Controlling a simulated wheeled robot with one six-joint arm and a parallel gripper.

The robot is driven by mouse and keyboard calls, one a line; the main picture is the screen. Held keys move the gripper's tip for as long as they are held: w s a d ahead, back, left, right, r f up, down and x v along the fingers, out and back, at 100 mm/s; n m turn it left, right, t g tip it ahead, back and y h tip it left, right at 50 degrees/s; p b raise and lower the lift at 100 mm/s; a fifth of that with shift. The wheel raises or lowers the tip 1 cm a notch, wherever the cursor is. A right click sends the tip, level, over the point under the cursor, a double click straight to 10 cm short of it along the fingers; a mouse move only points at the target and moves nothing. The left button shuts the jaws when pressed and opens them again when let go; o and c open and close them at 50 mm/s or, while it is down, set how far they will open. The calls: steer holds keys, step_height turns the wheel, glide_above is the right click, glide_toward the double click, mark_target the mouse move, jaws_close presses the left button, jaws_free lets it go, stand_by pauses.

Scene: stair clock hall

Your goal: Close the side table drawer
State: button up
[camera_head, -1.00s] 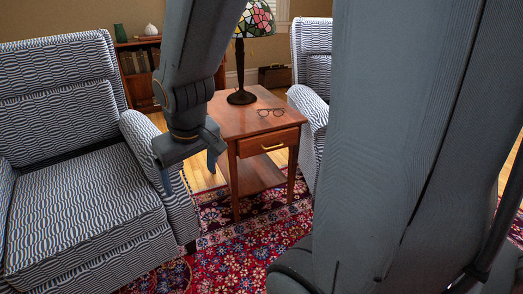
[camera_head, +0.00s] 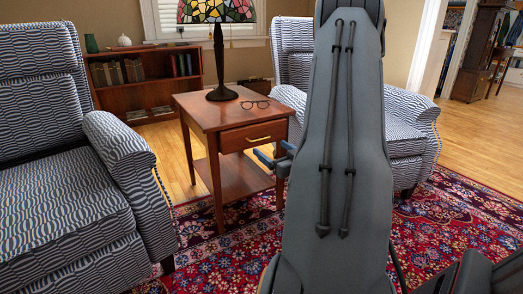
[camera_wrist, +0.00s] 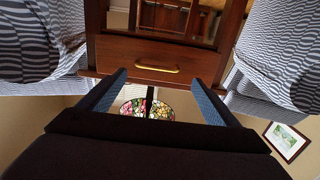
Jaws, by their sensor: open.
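The wooden side table (camera_head: 196,108) stands between two armchairs. Its drawer (camera_head: 235,143) faces the front right and has a brass handle (camera_head: 262,139). Any gap behind the drawer front is too small to tell. My gripper (camera_head: 272,150) is open and empty, just in front of the drawer's lower right part, partly hidden by my arm. In the wrist view, which is upside down, the drawer front (camera_wrist: 120,53) and handle (camera_wrist: 157,68) lie ahead, between and beyond the open fingers of my gripper (camera_wrist: 159,80). Contact does not show.
A stained-glass lamp (camera_head: 220,60) and eyeglasses (camera_head: 256,104) are on the tabletop. Patterned armchairs stand at left (camera_head: 60,190) and right (camera_head: 400,125). A bookcase (camera_head: 150,80) is behind. The red rug (camera_head: 225,262) is clear in front of the table.

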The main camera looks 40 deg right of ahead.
mark_target(263, 142)
steer(key=b+x, duration=0.3)
steer(key=x, duration=0.4)
steer(key=shift+w+d, duration=0.2)
steer(key=shift+d, duration=0.05)
